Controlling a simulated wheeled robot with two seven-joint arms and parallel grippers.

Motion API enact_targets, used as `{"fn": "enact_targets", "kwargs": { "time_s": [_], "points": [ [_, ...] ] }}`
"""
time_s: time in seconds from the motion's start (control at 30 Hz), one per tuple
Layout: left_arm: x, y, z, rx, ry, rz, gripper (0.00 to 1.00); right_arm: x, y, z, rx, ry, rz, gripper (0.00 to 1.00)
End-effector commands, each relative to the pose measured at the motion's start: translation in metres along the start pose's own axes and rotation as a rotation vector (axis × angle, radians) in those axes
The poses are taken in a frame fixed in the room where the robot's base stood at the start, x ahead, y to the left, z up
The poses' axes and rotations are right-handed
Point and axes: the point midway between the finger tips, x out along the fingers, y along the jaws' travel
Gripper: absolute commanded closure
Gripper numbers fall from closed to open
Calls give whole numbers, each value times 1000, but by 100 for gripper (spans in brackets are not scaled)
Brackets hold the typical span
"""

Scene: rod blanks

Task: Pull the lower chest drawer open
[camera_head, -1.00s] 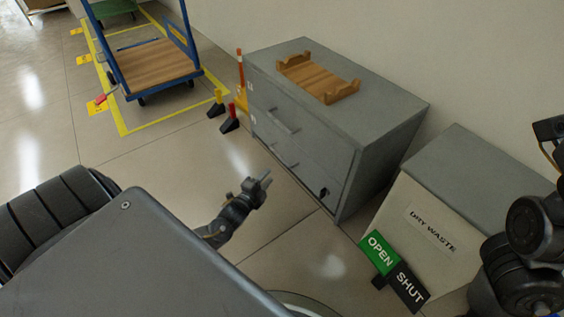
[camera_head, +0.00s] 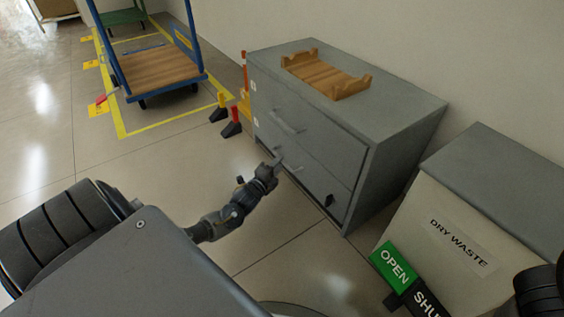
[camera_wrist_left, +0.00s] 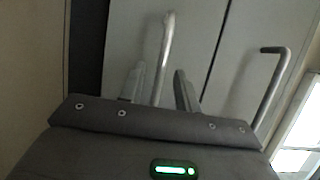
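The grey chest (camera_head: 400,150) stands against the wall with an upper and a lower drawer. The lower drawer (camera_head: 310,180) looks flush with the chest front. Its bar handle (camera_head: 294,168) is partly hidden by my left gripper (camera_head: 277,158), which is at the handle. In the left wrist view, the two fingers of my left gripper (camera_wrist_left: 160,90) are apart. A metal bar handle (camera_wrist_left: 167,45) runs between them in the picture; I cannot tell whether they touch it. A second handle (camera_wrist_left: 270,85) is to the right. My right gripper is out of view.
A wooden cradle (camera_head: 325,75) sits on the chest. A dry waste bin (camera_head: 470,215) with OPEN/SHUT signs (camera_head: 392,265) stands to the right. A blue trolley (camera_head: 160,72) is at the back left within yellow floor lines. Clear floor lies before the chest.

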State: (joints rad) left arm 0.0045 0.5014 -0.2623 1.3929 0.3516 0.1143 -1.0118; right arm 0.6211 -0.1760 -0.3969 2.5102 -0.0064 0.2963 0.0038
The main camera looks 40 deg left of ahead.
Motion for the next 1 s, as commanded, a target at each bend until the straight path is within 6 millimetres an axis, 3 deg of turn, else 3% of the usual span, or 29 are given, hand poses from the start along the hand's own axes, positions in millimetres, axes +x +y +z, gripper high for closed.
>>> {"fn": "enact_targets", "kwargs": {
  "time_s": [0.03, 0.2, 0.57, 0.8, 1.0],
  "points": [
    [8, 4, 0, 0, 1, -3, 67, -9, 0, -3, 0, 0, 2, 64],
    [24, 2, -1, 0, 2, -1, 67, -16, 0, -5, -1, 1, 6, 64],
    [29, 0, -1, -1, 2, 0, 67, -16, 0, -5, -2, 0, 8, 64],
    [28, 0, -1, -1, 2, 0, 99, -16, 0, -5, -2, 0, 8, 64],
    [28, 0, -1, -1, 2, 0, 100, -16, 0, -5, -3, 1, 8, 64]
  ]
}}
